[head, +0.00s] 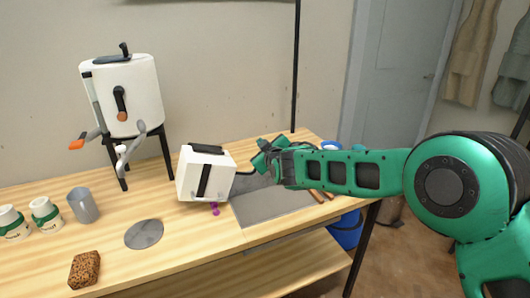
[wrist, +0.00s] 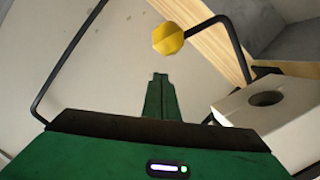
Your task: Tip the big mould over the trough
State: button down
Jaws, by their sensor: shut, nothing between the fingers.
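The big mould (head: 188,178) is a white block with a black strap, standing tilted beside the trough's left end. In the wrist view the mould (wrist: 292,124) is at the lower right, with a round dark hole in one face. A bent black rod ending in a yellow knob (wrist: 168,39) shows above it. The trough (head: 268,210) is a grey recess in the bench; its grey side also shows in the wrist view (wrist: 295,42). My gripper (head: 262,158) is just right of the mould. In the wrist view its green fingers (wrist: 160,78) are together, empty, apart from the knob.
A white tank (head: 140,92) on black legs stands at the back left. A mug (head: 84,206), two white jars (head: 46,214), a grey disc (head: 144,234) and a brown sponge (head: 85,270) are on the bench (head: 190,250). A blue bucket (head: 346,232) stands below its right end.

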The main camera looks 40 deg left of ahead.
jog(key=v, duration=1)
jog(key=shift+r, duration=0.15)
jog(key=shift+s+a, duration=0.1)
